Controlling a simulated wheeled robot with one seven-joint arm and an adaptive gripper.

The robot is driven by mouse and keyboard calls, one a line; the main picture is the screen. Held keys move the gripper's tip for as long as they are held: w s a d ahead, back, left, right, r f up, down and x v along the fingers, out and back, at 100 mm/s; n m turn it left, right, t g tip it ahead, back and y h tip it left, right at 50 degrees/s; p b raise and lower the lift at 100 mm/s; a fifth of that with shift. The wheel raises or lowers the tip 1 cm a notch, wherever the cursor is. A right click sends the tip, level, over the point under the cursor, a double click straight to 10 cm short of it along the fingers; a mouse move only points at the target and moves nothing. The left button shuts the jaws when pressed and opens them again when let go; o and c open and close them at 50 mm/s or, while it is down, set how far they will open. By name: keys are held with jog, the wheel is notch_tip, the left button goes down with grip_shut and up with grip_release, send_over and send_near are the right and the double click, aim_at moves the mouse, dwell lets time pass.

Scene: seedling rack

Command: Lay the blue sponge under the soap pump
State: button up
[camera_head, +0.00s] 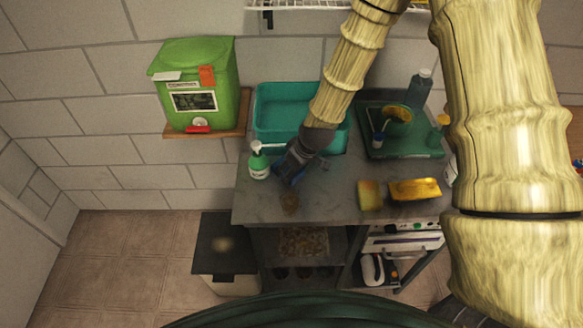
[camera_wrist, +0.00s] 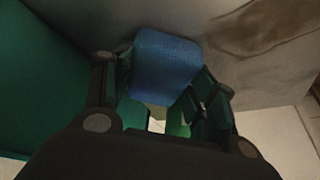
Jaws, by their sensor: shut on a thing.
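The soap pump (camera_head: 259,163), a green bottle with a white pump head, stands upright near the left edge of the grey worktop. My gripper (camera_head: 288,173) is just right of it, low over the worktop. In the wrist view my gripper (camera_wrist: 163,90) is shut on the blue sponge (camera_wrist: 167,62), which shows between and beyond the fingers. In the head view the sponge is mostly hidden by my gripper. A green and white patch (camera_wrist: 178,124) shows between the fingers; I cannot tell for sure that it is the soap pump.
A teal basin (camera_head: 268,100) stands behind my gripper. A green tray (camera_head: 405,148) with bottles is at the back right. A yellow-green sponge (camera_head: 370,196) and a yellow block (camera_head: 415,189) lie at the front right.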

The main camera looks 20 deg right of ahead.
jog(key=o, duration=0.7)
jog(key=shift+r, duration=0.2)
jog(key=shift+b+v, duration=1.3)
jog(key=shift+v, duration=4.65)
